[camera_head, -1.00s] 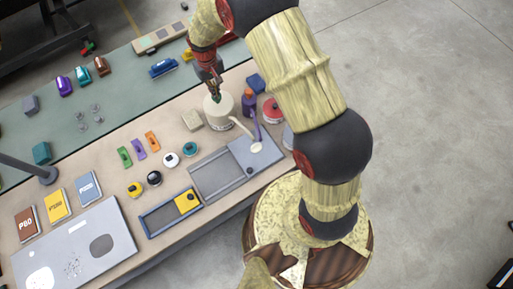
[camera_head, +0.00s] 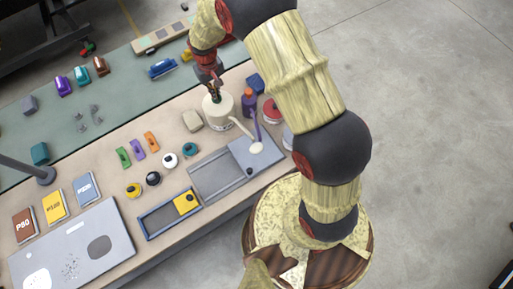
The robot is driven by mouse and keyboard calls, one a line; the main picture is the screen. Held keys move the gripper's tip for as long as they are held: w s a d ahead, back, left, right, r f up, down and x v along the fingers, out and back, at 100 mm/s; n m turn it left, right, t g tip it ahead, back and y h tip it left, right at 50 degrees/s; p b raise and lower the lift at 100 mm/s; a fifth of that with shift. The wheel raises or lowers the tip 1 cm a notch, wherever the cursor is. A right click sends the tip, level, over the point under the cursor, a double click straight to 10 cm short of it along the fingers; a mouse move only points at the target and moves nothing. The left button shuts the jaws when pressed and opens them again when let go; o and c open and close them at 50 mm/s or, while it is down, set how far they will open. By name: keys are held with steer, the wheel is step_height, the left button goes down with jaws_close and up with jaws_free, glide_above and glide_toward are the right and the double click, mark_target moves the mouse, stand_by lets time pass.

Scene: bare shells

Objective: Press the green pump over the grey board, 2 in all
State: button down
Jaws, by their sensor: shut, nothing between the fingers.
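A cream tub (camera_head: 219,115) stands near the right end of the bench, with a dark green pump top (camera_head: 215,98) on it. A pale spout runs from the tub down to the right, over the grey board (camera_head: 262,158). A small cream-coloured blob (camera_head: 257,148) is on that board near the spout's end. My gripper (camera_head: 214,93) is shut and empty, pointing down directly at the pump top. Its fingertips hide most of the top, and I cannot tell whether they touch it.
A purple tool (camera_head: 256,128), an orange-and-purple bottle (camera_head: 248,101) and a red-lidded tub (camera_head: 271,111) stand close right of the pump. A blue-framed tray (camera_head: 170,214) lies in front.

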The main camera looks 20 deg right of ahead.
steer(key=shift+r+p, duration=0.8)
steer(key=shift+r, duration=0.8)
step_height(320, 180, up, 6)
steer(key=p, duration=0.3)
stand_by(0.4)
steer(key=s+d+r+t+b, duration=0.2)
steer(key=s+d+b, duration=0.2)
steer(key=s+b, duration=0.3)
steer(key=s+d+r+m+t+b, duration=0.1)
steer(key=s+d+b, duration=0.3)
steer(key=s+b, duration=0.4)
steer(key=s+d+r+m+t+b, duration=0.1)
steer(key=s+b, duration=0.6)
steer(key=s, duration=0.7)
step_height(320, 180, up, 3)
steer(key=d+t, duration=0.1)
steer(key=d, duration=0.2)
steer(key=shift+f+t, duration=0.15)
steer(key=shift+t, duration=0.15)
